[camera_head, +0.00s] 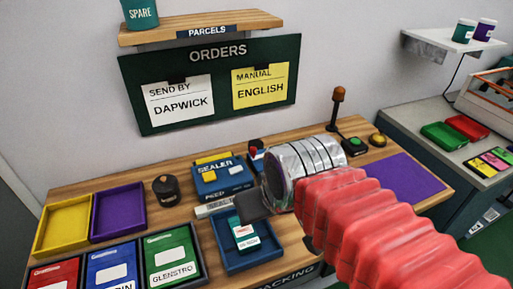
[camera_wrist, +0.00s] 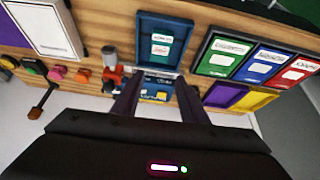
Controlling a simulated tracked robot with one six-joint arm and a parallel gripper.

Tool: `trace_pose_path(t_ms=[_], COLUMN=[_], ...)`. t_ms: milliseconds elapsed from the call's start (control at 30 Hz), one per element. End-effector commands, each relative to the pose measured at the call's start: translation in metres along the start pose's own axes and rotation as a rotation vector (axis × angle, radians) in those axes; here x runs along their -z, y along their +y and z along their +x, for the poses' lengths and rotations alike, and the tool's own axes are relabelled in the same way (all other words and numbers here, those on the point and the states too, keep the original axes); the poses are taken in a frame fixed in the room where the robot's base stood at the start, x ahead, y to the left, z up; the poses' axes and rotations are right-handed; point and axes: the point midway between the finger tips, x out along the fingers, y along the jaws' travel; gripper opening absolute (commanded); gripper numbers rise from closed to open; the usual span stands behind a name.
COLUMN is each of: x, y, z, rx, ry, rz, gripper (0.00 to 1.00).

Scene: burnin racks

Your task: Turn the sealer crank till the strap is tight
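The blue sealer (camera_head: 223,178) stands on the wooden bench with a yellow top piece. In the wrist view the sealer (camera_wrist: 158,86) shows between my fingertips. A red part with a grey cylinder (camera_wrist: 112,66) stands beside the sealer in that view. It may be the crank, but I cannot tell for certain. In the head view a small red-topped dark part (camera_head: 256,150) shows just right of the sealer. My gripper (camera_head: 250,205) is over the bench in front of the sealer. In the wrist view my gripper (camera_wrist: 157,92) has its fingers apart and empty. I cannot make out the strap.
A blue tray (camera_head: 262,258) holding a labelled packet lies in front of the sealer. Yellow (camera_head: 50,248) and purple (camera_head: 104,232) trays and a dark round pot (camera_head: 165,189) are left. A knobbed post (camera_head: 337,110) and green button (camera_head: 354,146) are right. Bare wood shows between.

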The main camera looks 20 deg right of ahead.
Motion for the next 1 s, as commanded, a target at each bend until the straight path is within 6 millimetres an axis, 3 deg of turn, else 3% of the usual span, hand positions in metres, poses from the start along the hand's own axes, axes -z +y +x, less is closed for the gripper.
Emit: trace_pose_path(t_ms=[133,467,767,1000], x=[0.024,0.097,0.160,0.205], y=[-0.002,0.017,0.043,0.071], z=[0.000,0.010,0.035,0.066], rx=[0.010,0.050,0.103,0.153], ry=[-0.024,-0.079,-0.114,-0.129], rz=[-0.042,-0.172,-0.290,-0.385], gripper=[0.40,0.40,0.40,0.40])
